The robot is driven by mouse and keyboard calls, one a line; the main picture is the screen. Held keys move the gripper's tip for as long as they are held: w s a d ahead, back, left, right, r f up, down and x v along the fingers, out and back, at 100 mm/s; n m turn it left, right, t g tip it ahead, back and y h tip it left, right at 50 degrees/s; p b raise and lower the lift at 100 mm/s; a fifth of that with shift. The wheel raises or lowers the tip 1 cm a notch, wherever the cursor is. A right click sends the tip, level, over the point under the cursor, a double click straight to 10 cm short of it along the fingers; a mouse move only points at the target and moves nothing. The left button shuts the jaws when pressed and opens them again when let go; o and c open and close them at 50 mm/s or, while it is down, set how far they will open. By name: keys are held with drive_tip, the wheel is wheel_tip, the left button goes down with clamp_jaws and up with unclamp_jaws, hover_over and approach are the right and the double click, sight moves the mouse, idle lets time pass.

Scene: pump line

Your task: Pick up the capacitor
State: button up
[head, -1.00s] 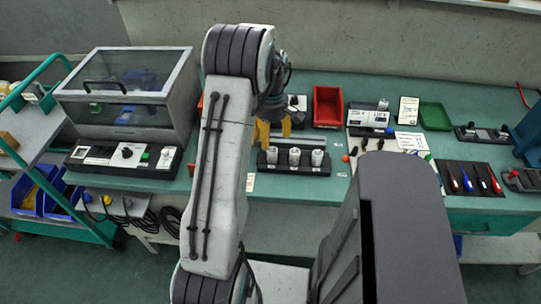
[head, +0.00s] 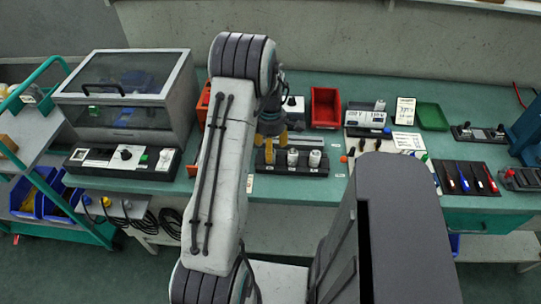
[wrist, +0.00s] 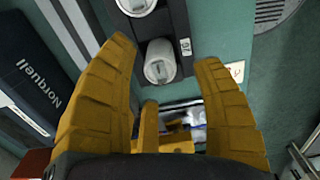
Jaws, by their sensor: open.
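White cylindrical capacitors stand upright in a black rack on the green bench. In the head view two show clearly, a middle one (head: 292,157) and a right one (head: 314,158); the rack's left end is hidden behind my gripper (head: 271,143). In the wrist view my yellow-fingered gripper (wrist: 163,55) is open and empty. One capacitor (wrist: 160,65) shows between and beyond its fingertips, at the end of the black rack (wrist: 178,20). Another capacitor (wrist: 136,5) is cut off at the top edge. I see no contact between fingers and capacitor.
A clear-lidded cabinet (head: 125,90) stands left of my arm. Behind the rack are a red bin (head: 326,106) and a green tray (head: 432,116). A dark tool board (head: 467,178) lies to the right.

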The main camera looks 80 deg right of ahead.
drive_tip(key=shift+f, duration=1.4)
clamp_jaws()
drive_tip(key=shift+r, duration=0.15)
